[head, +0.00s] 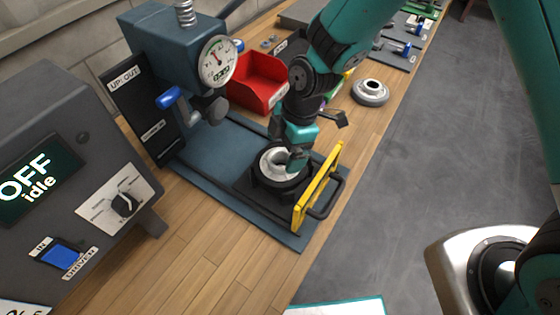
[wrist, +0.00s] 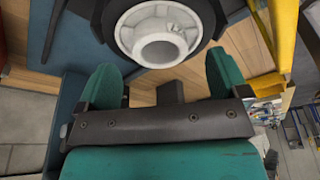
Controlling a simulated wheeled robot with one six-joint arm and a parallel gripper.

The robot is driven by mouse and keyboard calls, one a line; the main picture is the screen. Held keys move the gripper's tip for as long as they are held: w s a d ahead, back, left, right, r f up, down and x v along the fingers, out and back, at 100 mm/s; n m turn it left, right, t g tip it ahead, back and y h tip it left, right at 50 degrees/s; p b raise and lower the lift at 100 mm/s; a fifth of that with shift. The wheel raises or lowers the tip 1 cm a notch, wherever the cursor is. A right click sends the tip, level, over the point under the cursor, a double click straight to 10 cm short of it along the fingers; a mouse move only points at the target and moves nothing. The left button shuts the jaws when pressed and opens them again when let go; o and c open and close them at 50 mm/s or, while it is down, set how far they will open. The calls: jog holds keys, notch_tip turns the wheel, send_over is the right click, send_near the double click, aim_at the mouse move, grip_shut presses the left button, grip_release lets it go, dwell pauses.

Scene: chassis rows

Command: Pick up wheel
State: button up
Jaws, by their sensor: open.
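A light grey wheel (head: 269,163) with a raised hub sits in a round black holder (head: 262,188) on the blue base plate of the press. The wheel also shows at the top of the wrist view (wrist: 136,32), with its hub towards me. My gripper (head: 297,158) is over the right side of this wheel in the head view and hides part of it. In the wrist view my gripper's two teal fingers (wrist: 163,68) are spread with nothing between them; the wheel lies beyond the tips. A second grey wheel (head: 370,93) lies flat on the bench farther back.
A yellow guard (head: 318,188) with a black handle stands close to the right of the holder. The blue press with a dial gauge (head: 218,61) rises at the left. A red bin (head: 260,84) sits behind. A control box (head: 75,165) reads "OFF idle". Bare bench lies in front.

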jog(key=shift+x, duration=1.1)
jog(key=c, duration=1.3)
jog(key=shift+w+r, duration=0.1)
jog(key=shift+r, duration=0.05)
notch_tip(320, 180, up, 10)
jog(key=shift+f+b, duration=0.1)
jog(key=shift+b, duration=0.75)
jog(key=shift+r+p, duration=1.1)
jog(key=shift+r, duration=0.4)
jog(key=shift+r, duration=0.1)
